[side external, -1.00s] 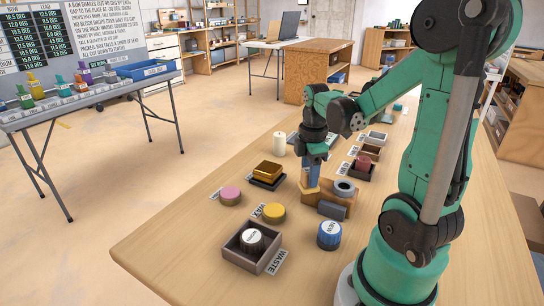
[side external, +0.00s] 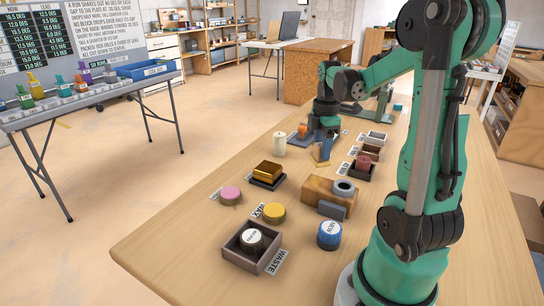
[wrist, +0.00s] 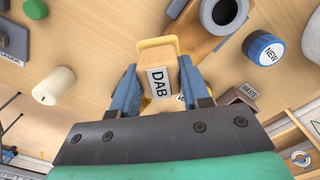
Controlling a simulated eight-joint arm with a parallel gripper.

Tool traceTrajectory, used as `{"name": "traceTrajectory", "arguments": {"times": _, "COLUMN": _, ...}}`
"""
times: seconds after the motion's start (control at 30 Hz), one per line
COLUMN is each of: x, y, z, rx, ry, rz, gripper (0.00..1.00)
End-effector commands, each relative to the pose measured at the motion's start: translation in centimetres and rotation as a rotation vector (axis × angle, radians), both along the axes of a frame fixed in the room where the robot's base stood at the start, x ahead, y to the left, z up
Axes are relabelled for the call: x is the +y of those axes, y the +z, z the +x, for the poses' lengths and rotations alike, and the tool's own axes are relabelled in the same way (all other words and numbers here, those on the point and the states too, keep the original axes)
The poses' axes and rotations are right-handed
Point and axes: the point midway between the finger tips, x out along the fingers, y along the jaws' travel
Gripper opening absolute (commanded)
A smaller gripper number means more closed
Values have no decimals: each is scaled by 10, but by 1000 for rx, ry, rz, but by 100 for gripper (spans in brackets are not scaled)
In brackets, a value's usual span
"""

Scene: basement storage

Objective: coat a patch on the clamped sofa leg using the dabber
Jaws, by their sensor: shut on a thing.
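My gripper (side external: 325,132) is shut on the dabber (side external: 321,156), a pale wooden block with a yellowish end, and holds it over the far middle of the table. In the wrist view the dabber (wrist: 160,58) carries a DAB label and sits between blue fingers (wrist: 158,92). A small orange-brown piece (side external: 302,131) on a grey base stands just left of my gripper; I cannot tell whether it is the clamped sofa leg. A wooden block with a grey ring (side external: 330,192) stands nearer, apart from the gripper.
A cream cylinder (side external: 279,144) stands left of the gripper, and a gold block on a dark tray (side external: 267,174) is nearer. Pink (side external: 230,195), yellow (side external: 274,212) and blue NEW (side external: 329,235) round items and the WASTE box (side external: 275,262) are in front. Small trays (side external: 361,171) line the right.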

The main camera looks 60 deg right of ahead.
Motion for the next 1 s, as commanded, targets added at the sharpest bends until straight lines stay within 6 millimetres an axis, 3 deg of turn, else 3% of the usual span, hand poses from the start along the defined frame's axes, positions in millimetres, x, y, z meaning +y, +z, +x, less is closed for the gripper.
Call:
{"name": "traceTrajectory", "arguments": {"times": 0.5, "x": 0, "y": 45, "z": 0, "rx": 0, "ry": 0, "rz": 0, "gripper": 0}}
{"name": "traceTrajectory", "arguments": {"times": 1.0, "x": 6, "y": 49, "z": 8, "rx": 0, "ry": -20, "rz": 0, "gripper": 0}}
